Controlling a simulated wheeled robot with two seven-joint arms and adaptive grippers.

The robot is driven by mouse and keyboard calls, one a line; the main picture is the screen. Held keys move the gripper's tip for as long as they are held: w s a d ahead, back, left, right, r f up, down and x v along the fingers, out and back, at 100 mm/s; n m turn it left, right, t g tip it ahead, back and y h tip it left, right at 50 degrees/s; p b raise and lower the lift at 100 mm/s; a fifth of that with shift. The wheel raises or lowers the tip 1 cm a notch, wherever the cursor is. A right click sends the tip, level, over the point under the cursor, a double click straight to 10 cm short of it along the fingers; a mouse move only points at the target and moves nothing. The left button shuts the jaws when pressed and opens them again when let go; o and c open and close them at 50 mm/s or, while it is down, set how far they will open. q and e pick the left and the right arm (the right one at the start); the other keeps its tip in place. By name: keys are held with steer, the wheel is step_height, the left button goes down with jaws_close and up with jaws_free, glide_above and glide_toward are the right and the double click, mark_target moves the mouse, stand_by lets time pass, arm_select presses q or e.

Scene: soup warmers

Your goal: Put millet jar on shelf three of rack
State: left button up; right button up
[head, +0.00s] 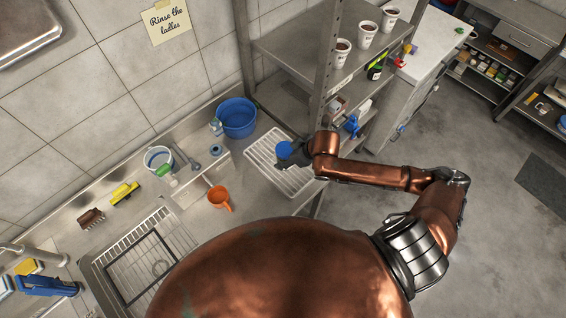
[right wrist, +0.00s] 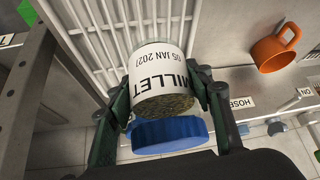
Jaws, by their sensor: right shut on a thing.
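In the head view the jar's blue lid (head: 285,150) shows at my right gripper (head: 290,158), over the wire drying rack (head: 265,150) beside the sink. The metal rack (head: 290,45) stands just behind and right, with several shelves; its lower ones are partly hidden by its post and my arm. My left gripper is out of view.
A blue bucket (head: 237,117) and an orange mug (head: 219,197) are on the counter. The floor at right is open.

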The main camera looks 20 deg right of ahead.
steer(key=shift+x, duration=0.95)
steer(key=shift+f, duration=1.45)
steer(key=shift+w+f, duration=0.1)
steer(key=shift+f, duration=0.05)
steer(key=o, duration=1.4)
steer(key=shift+c, duration=0.2)
